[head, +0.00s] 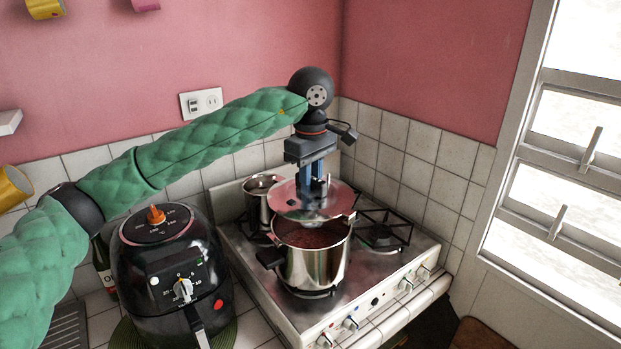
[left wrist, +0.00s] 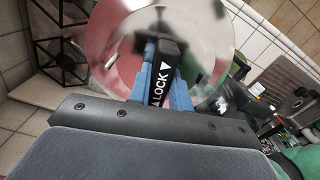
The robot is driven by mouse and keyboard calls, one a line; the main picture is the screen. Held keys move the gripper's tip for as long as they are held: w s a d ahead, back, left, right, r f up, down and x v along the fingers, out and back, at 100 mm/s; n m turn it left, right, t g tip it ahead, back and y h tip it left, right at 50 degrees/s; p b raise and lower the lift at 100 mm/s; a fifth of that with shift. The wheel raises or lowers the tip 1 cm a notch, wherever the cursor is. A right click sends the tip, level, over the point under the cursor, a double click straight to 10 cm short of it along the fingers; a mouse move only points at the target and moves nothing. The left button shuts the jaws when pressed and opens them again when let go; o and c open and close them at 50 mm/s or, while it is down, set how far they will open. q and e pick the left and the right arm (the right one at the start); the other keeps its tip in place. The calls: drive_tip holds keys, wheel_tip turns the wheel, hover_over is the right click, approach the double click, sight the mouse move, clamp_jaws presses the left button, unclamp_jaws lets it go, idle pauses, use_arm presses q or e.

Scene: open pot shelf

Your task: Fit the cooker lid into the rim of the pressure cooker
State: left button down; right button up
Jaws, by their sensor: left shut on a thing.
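The steel pressure cooker (head: 313,262) stands on the stove with dark red contents showing inside and a black side handle at the left. The round shiny cooker lid (head: 288,207) is held above it, over the back part of its opening, so the front of the opening is uncovered. My left gripper (head: 313,192) points down and is shut on the lid's handle. In the left wrist view the lid (left wrist: 113,45) fills the top, and the blue fingers (left wrist: 160,90) flank the black handle marked LOCK. Whether the lid touches the cooker's rim is unclear. My right gripper is not in view.
A smaller steel pot (head: 259,206) stands on the back left burner, close to the lid. A black air fryer (head: 170,275) stands left of the stove (head: 390,275). The right burner (head: 380,236) is empty. A tiled wall is behind.

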sight(312, 197)
use_arm(q)
drive_tip(key=shift+f, duration=0.35)
drive_tip(key=shift+s+d+f, duration=0.1)
drive_tip(key=shift+d+f, duration=0.05)
drive_tip(key=shift+f, duration=0.35)
drive_tip(key=shift+f+p, duration=0.4)
drive_tip(key=shift+f, duration=0.55)
drive_tip(key=shift+f+b, duration=0.2)
drive_tip(key=shift+b, duration=0.25)
drive_tip(key=shift+f+b, duration=0.25)
drive_tip(key=shift+b, duration=0.15)
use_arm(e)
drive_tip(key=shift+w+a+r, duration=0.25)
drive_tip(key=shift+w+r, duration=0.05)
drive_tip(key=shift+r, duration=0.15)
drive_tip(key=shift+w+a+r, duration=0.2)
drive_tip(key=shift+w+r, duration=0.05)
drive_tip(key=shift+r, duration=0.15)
use_arm(q)
drive_tip(key=shift+b, duration=1.35)
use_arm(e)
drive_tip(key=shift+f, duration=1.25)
use_arm(q)
drive_tip(key=shift+f+b, duration=0.6)
drive_tip(key=shift+b, duration=0.15)
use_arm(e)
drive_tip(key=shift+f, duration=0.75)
